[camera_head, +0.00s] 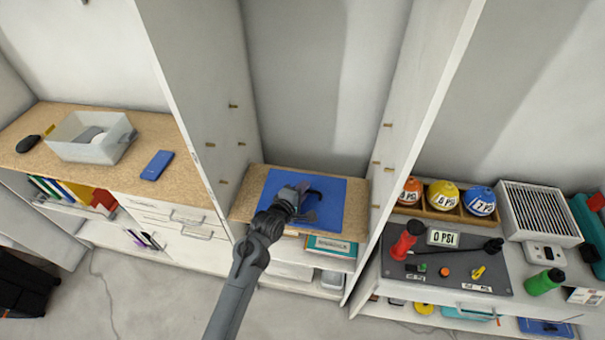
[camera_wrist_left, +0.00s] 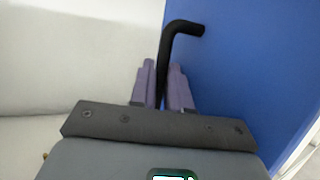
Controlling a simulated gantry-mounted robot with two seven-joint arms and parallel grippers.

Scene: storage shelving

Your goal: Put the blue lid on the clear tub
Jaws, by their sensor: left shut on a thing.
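The blue lid (camera_head: 329,205) is a flat square panel with a black bent handle, over the wooden shelf in the middle bay. I cannot tell whether it rests on the shelf or hangs just above it. My left gripper (camera_head: 302,196) is shut on the lid's black handle. In the left wrist view the two fingers (camera_wrist_left: 162,80) close around the handle (camera_wrist_left: 184,27), with the blue lid (camera_wrist_left: 235,90) behind it. The clear tub (camera_head: 83,154) stands open on the left counter with a few items inside. My right gripper is out of view.
Tall white partitions (camera_head: 195,95) separate the middle bay from both sides. A blue box (camera_head: 157,165) and a dark object (camera_head: 28,144) lie beside the tub on the counter. Books (camera_head: 330,246) sit under the middle shelf.

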